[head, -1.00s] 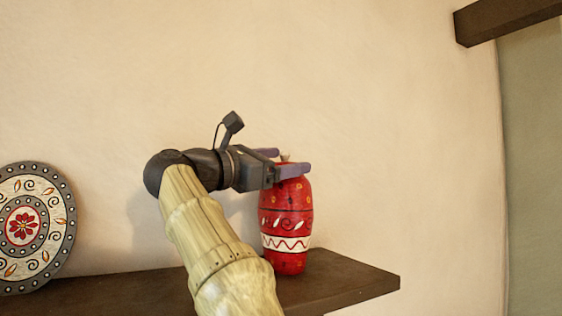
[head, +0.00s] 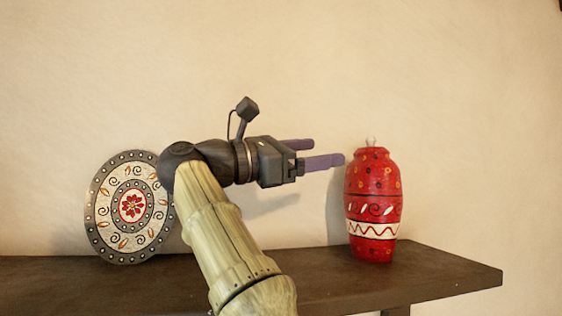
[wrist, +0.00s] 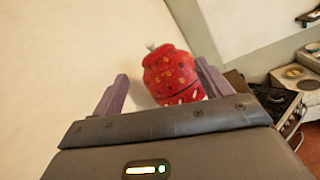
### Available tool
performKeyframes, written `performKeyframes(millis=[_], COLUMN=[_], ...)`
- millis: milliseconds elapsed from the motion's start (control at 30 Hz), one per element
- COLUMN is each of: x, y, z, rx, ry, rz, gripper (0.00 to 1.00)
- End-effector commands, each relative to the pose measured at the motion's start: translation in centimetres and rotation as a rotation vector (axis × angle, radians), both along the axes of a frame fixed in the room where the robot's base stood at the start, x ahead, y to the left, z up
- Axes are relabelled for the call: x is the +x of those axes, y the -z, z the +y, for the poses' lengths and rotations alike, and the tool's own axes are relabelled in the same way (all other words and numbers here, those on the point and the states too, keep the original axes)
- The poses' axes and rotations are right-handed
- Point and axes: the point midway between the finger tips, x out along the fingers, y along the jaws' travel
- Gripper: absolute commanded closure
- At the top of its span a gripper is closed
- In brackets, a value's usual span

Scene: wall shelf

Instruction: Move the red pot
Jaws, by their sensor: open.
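The red pot (head: 373,207) stands upright on the dark wooden shelf (head: 440,272), near its right end. It has a white zigzag band and a small pale knob on top. My gripper (head: 329,154) is left of the pot, about level with its upper part, with its purple fingers pointing right. The fingers are open and empty, and a gap shows between them and the pot. In the wrist view the pot's upper part (wrist: 171,73) appears beyond and between the two spread fingertips (wrist: 161,72); its lower part is hidden by my gripper.
A round decorated plate (head: 110,215) leans against the wall on the shelf at left, partly behind my arm. The shelf right of the pot is bare up to its end. The wrist view shows a stove (wrist: 276,103) and counter (wrist: 297,75) at right.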

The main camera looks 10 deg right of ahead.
Motion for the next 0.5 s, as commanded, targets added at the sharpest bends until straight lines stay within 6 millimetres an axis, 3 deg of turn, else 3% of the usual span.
performKeyframes(millis=[233,500], x=[-0.7,-1.0], y=[0.6,0.8], z=[4.5,5.7], rx=[0.000,-0.001], ry=[-0.003,0.000], rz=[0.000,0.000], gripper=[0.23,0.23])
